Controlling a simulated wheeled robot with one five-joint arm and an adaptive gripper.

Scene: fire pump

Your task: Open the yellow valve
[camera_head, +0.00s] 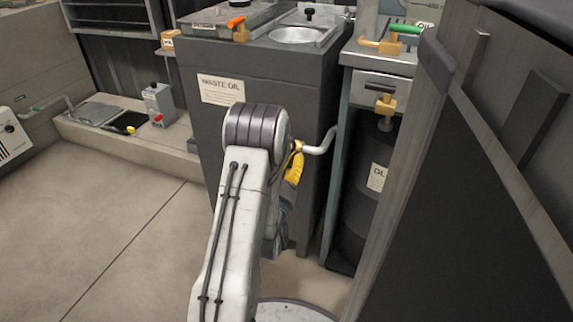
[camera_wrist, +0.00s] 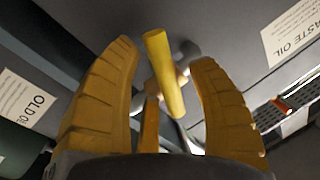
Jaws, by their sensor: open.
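The yellow valve handle (camera_wrist: 164,75) is a straight bar in the wrist view. It lies between the two fingers of my gripper (camera_wrist: 161,54), with gaps visible on both sides. My gripper is open, with ribbed orange-yellow fingers. Behind the handle is a blurred brass and grey fitting, partly hidden. In the head view, a silver pipe (camera_head: 319,147) leaves the waste oil cabinet (camera_head: 207,110) and meets a small brass piece. Just below, a yellow shape shows beside my arm; I cannot tell whether it is the handle or a finger. My arm hides most of the gripper there.
An orange-handled valve (camera_head: 236,22) sits on the cabinet top by a round basin (camera_head: 298,34). A green-handled valve (camera_head: 404,29) is at upper right. A dark drum (camera_head: 369,195) stands right of the pipe, and a large dark panel (camera_head: 470,210) closes the right. Floor at left is clear.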

